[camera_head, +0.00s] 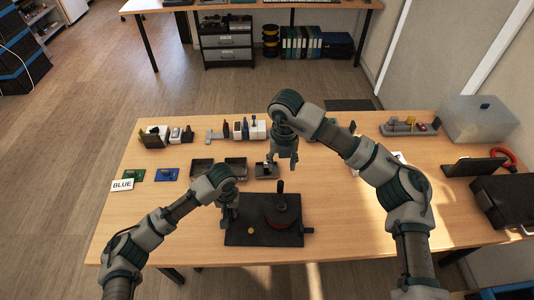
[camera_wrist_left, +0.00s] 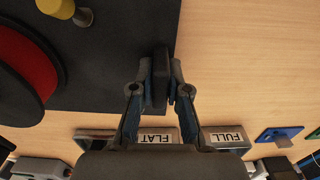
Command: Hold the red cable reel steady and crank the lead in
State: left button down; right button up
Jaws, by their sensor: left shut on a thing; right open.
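A yellow knob (camera_head: 250,231) stands on the plate's front left. My left gripper (camera_head: 229,221) is at the plate's left edge, shut on a dark upright block (camera_wrist_left: 160,80) there. The reel's rim (camera_wrist_left: 30,68) and the yellow knob (camera_wrist_left: 58,8) also show in the left wrist view, apart from the fingers. My right gripper (camera_head: 284,160) is open and empty, behind the reel and above the table.
Several small grey trays (camera_head: 236,168) lie behind the plate. A "BLUE" card (camera_head: 122,185) and small boards (camera_head: 166,174) are at left. A black case (camera_head: 505,200) and a translucent box (camera_head: 478,119) stand at right.

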pick_arm(q)
jog(key=c, duration=1.1)
grip_release()
jog(key=shift+r, duration=0.1)
